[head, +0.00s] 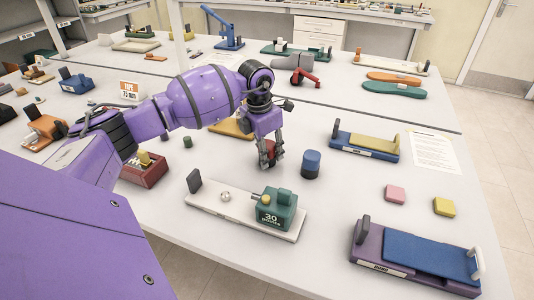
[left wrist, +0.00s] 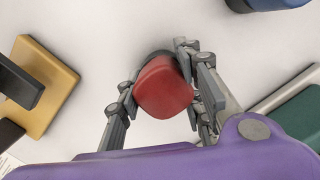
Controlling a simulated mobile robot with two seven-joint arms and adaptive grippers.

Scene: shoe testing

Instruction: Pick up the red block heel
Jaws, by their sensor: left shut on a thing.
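The red block heel (left wrist: 163,88) is between the two fingers of my left gripper (left wrist: 160,92) in the left wrist view, with a finger touching each side. A dark part shows at its far end. In the head view my left gripper (head: 270,160) points down over the table's middle, and the red heel (head: 269,150) shows partly between the fingers. I cannot tell whether it is clear of the table. My right gripper is not in view.
A blue cylinder (head: 311,164) stands close to the right of my left gripper. A white-based fixture with a green block (head: 278,209) is in front. A yellow plate (head: 231,128) lies behind left. Pink (head: 395,194) and yellow (head: 444,206) blocks lie at right, with clear table between.

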